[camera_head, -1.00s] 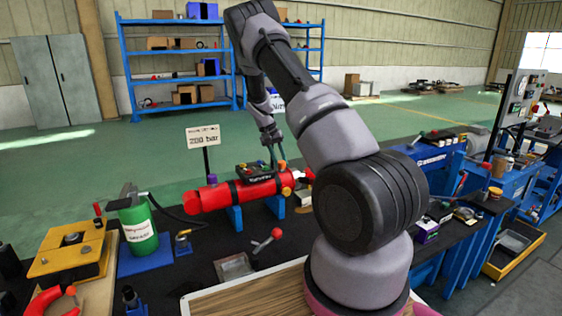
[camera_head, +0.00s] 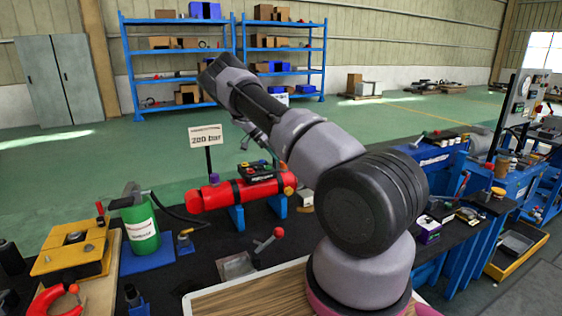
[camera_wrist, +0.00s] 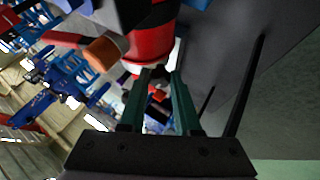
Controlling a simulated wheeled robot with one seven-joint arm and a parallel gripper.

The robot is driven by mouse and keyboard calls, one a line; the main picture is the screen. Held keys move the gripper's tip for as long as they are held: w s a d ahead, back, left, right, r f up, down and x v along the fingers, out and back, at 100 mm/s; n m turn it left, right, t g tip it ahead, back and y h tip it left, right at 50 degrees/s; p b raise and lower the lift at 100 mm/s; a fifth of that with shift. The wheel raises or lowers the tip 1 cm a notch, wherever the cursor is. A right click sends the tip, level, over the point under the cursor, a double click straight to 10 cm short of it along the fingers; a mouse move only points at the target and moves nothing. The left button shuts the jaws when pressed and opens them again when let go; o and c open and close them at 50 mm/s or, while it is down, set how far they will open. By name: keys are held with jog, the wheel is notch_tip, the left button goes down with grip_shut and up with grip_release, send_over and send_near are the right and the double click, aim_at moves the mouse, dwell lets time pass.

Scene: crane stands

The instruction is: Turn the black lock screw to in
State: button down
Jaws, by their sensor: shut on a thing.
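The red cylinder (camera_head: 215,196) lies across blue stands on the dark bench in the head view. A black box with coloured knobs (camera_head: 256,171) sits on top of it. In the wrist view the red cylinder (camera_wrist: 150,42) fills the top middle, with an orange-brown cap (camera_wrist: 103,52) to its left. My gripper (camera_wrist: 159,76) has its two green fingers close together at a small black piece, which looks like the black lock screw (camera_wrist: 158,71), by the cylinder. The fingers hide part of it, so its turn position cannot be told. In the head view my arm mostly hides the gripper.
A sign reading 200 bar (camera_head: 205,136) stands behind the cylinder. A green bottle (camera_head: 139,228) and a yellow block (camera_head: 72,256) stand to the left. A red-knobbed lever (camera_head: 268,240) and a metal tray (camera_head: 236,266) lie in front.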

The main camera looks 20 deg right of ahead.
jog(key=shift+w+d+f+m+g+y, duration=0.1)
jog(key=shift+m+g+y, duration=0.2)
jog(key=shift+m+g, duration=0.9)
jog(key=shift+w+d+f+m+g+y, duration=0.15)
jog(key=shift+m+g+y, duration=0.2)
jog(key=shift+m, duration=1.8)
jog(key=shift+w+a+r+m+g+y, duration=0.1)
jog(key=shift+m+g+y, duration=0.15)
jog(key=shift+m+g, duration=0.95)
jog(key=shift+m+t+y, duration=0.25)
jog(key=shift+m+y, duration=0.05)
jog(key=shift+m, duration=0.55)
jog(key=c, duration=0.6)
grip_release()
jog(key=shift+n, duration=0.3)
